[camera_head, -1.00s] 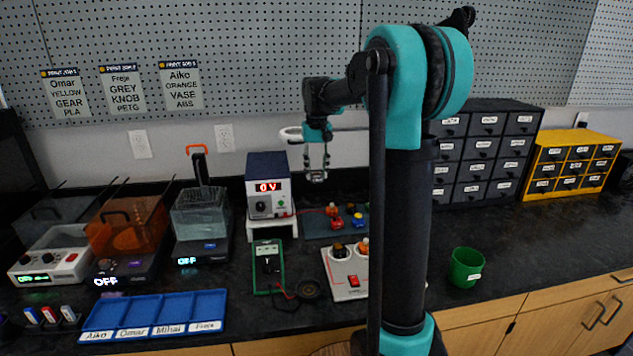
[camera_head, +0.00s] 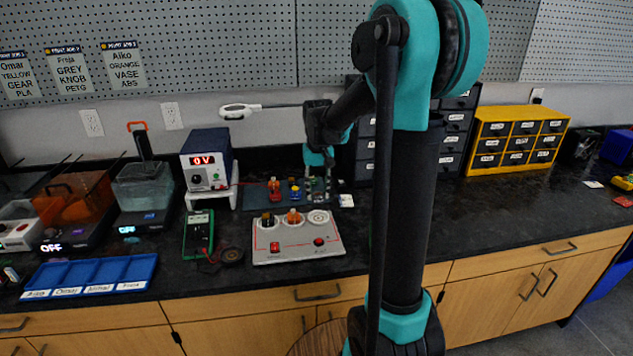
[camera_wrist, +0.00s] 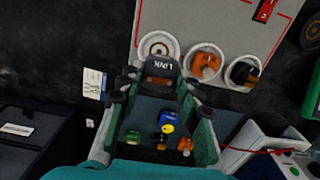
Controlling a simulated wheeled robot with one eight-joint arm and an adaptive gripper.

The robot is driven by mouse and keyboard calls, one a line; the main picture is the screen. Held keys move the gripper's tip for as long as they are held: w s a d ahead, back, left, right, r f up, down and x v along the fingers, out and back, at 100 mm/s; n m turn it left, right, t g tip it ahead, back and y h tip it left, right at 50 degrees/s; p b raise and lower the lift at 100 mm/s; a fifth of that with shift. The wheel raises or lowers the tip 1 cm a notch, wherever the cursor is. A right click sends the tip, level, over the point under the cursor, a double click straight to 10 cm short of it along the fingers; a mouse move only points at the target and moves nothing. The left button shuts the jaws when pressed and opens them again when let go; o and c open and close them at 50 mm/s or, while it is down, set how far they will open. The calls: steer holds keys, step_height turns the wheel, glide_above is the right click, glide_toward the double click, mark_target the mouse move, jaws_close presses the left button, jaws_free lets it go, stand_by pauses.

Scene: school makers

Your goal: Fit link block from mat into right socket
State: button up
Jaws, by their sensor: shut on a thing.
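The dark link block, lettered LINK (camera_wrist: 160,67), sits between the fingertips of my gripper (camera_wrist: 160,80), which is shut on it. In the head view my gripper (camera_head: 318,192) points down at the right part of the dark mat (camera_head: 256,203); the block is hard to make out there. The grey socket panel (camera_head: 285,253) stands in front of the mat. Its right socket (camera_head: 319,217) is an empty white ring, also in the wrist view (camera_wrist: 157,46). The middle socket holds an orange block (camera_head: 294,216), the left one a black block (camera_head: 267,219). Height above the mat is unclear.
A red block (camera_head: 273,188) and a blue block (camera_head: 294,190) are on the mat left of my gripper. A power supply (camera_head: 206,160) and a green meter (camera_head: 198,233) stand further left. A small white card (camera_head: 346,200) lies right of the gripper. The front right counter is clear.

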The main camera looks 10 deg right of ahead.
steer(key=shift+d+f, duration=0.15)
steer(key=shift+f, duration=0.35)
glide_above(319, 218)
steer(key=shift+f, duration=2.45)
steer(key=shift+f, duration=0.6)
steer(key=o, duration=0.7)
steer(key=shift+r, duration=5.5)
steer(key=shift+s, duration=0.1)
